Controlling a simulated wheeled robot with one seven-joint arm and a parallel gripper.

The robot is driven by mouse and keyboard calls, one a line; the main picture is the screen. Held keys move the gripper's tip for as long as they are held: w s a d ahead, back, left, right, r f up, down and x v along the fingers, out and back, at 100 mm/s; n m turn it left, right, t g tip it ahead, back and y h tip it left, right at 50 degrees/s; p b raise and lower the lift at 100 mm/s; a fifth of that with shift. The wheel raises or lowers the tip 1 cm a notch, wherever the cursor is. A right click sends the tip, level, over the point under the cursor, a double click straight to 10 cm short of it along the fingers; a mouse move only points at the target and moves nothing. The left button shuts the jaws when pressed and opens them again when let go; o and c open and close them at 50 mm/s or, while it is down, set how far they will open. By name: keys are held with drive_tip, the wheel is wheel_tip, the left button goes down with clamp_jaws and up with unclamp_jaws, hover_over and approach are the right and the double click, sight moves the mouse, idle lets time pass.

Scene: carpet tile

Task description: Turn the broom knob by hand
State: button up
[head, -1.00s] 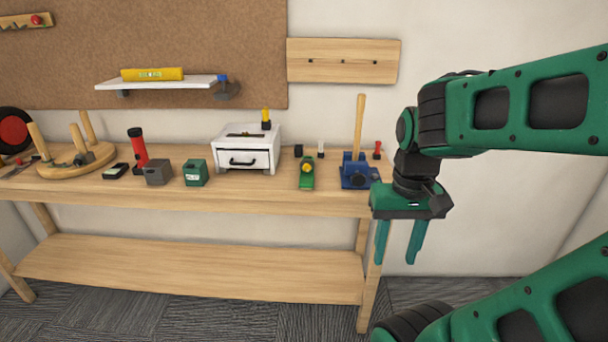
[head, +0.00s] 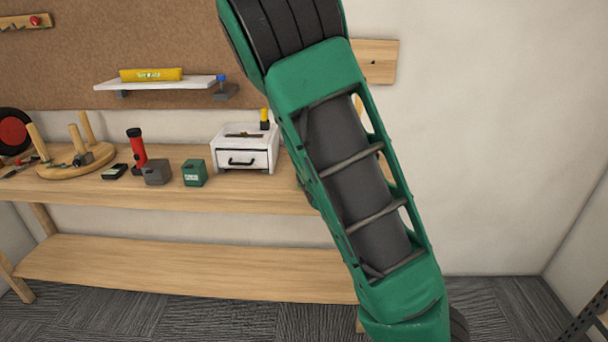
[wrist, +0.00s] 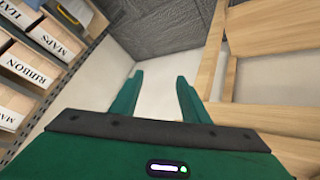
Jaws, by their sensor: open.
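The knob cannot be made out in either view now. In the head view my green arm covers the right end of the workbench (head: 110,195), where a blue block with an upright wooden stick stood a second ago. Only a thin sliver of wood, perhaps that stick, shows beside the arm. My gripper (wrist: 160,85) shows in the wrist view, its two green fingers apart with nothing between them. It is outside the head view. Beyond the fingers are pale wall, grey carpet and wooden beams, with no knob there.
A white drawer box (head: 245,152), green box (head: 195,173), grey box (head: 157,172) and red flashlight (head: 138,150) stand on the bench. A wall shelf (head: 160,83) hangs above. In the wrist view, labelled boxes (wrist: 45,45) fill a rack at left and wooden beams (wrist: 270,35) stand at right.

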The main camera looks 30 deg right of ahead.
drive_tip(key=w+d+r+n+t+h, duration=0.1)
drive_tip(key=w+r+t+h, duration=0.15)
drive_tip(key=w, duration=0.35)
drive_tip(key=w+r+t+h, duration=0.1)
drive_tip(key=w+t+h, duration=0.25)
drive_tip(key=w, duration=0.25)
drive_tip(key=w+a+r+n+t+y, duration=0.35)
drive_tip(key=w+a+n+t, duration=0.35)
drive_tip(key=w+a+t, duration=0.45)
drive_tip(key=shift+g+y, duration=0.35)
drive_tip(key=shift+g, duration=0.4)
drive_tip(key=x, duration=0.3)
drive_tip(key=a+x, duration=0.1)
drive_tip(key=x, duration=0.2)
drive_tip(key=w+x, duration=0.1)
drive_tip(key=x, duration=0.3)
drive_tip(key=shift+w+a+f, duration=0.1)
drive_tip(key=shift+a+f, duration=0.05)
